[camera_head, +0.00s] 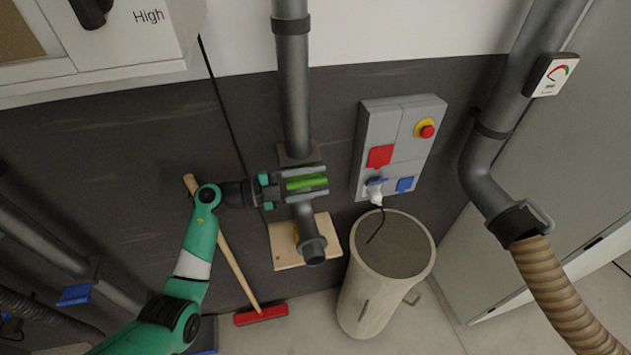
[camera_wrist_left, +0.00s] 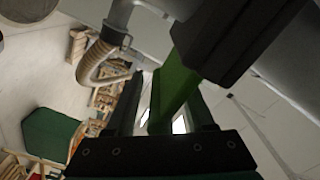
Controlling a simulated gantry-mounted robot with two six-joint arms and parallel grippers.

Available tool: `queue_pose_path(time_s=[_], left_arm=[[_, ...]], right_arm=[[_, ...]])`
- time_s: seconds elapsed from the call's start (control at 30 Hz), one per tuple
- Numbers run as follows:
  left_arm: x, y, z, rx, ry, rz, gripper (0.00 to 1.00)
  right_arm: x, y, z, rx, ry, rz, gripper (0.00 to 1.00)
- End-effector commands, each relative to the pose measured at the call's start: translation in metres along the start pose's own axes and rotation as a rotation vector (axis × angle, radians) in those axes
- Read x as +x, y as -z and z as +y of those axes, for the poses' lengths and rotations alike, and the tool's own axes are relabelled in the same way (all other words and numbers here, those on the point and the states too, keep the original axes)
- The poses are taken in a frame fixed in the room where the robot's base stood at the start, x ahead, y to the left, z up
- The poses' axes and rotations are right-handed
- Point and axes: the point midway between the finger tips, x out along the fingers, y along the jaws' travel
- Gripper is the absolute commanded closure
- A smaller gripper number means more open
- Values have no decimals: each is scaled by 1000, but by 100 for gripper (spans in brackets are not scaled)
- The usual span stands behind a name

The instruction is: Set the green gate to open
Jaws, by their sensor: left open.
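The green gate (camera_head: 307,183) is a bright green bar on the grey vertical pipe (camera_head: 294,95) in the middle of the head view. My left gripper (camera_head: 316,182) reaches it from the left, with one finger above the green bar and one below it. The gripper is open around the gate; I cannot tell whether either finger touches it. In the left wrist view the green gate (camera_wrist_left: 174,88) stands between the two dark fingers, and its far end is hidden behind a dark block (camera_wrist_left: 235,40). My right gripper is not in view.
A grey control box (camera_head: 399,148) with a red button is to the right. Below it stands a beige bin (camera_head: 366,300). A wooden board (camera_head: 284,250) backs the pipe's lower end. A red broom (camera_head: 261,315) leans on the wall near my left arm. A ribbed hose (camera_head: 565,295) hangs at right.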

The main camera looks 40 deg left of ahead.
Motion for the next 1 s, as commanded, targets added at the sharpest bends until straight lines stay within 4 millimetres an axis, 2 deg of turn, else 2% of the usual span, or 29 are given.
queue_pose_path(time_s=[0.27,0.57,1.0], left_arm=[[3,0,0,0,0,0,46],[2,0,0,0,0,0,100],[2,0,1,-2,-1,0,100]], right_arm=[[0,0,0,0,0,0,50],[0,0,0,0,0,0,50],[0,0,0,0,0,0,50]])
